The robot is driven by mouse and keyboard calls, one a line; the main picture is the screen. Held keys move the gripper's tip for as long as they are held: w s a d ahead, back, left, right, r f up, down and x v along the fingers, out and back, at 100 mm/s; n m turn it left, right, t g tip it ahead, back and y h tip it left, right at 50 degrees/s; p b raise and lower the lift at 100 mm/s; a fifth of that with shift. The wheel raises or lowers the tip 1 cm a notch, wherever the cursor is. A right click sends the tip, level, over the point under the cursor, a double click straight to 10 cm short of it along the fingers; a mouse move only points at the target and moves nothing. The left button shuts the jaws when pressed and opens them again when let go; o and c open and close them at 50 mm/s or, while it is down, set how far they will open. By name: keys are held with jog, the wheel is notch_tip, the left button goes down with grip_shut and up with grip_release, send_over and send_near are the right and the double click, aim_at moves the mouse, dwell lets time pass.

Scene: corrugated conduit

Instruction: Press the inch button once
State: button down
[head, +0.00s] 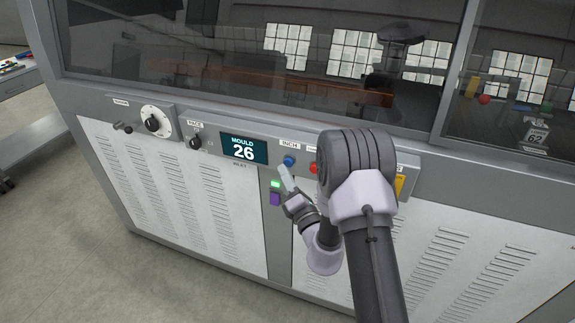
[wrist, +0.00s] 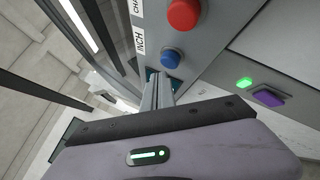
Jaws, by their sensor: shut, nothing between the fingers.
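The inch button is a round blue button (head: 289,161) on the grey control panel, under the INCH label (head: 289,145). It also shows in the wrist view (wrist: 171,58), just beyond my fingertips. My gripper (head: 284,172) is shut and empty, with its tips a little below the blue button in the head view. In the wrist view the closed fingers (wrist: 158,88) point toward the panel beside the button. I cannot tell whether the tips touch anything.
A red button (wrist: 184,14) sits next to the blue one. The display (head: 243,149) reads MOULD 26. A green light (head: 275,184) and a purple part (head: 275,199) lie below the panel. A dial (head: 153,122) and knob (head: 196,142) are to the left. My arm hides the panel's right part.

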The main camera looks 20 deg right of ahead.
jog(key=s+a+b, duration=0.1)
jog(key=s, duration=0.1)
jog(key=s+a+b, duration=0.1)
jog(key=s+a, duration=0.1)
jog(key=shift+s, duration=0.1)
dwell(0.5)
dwell(0.5)
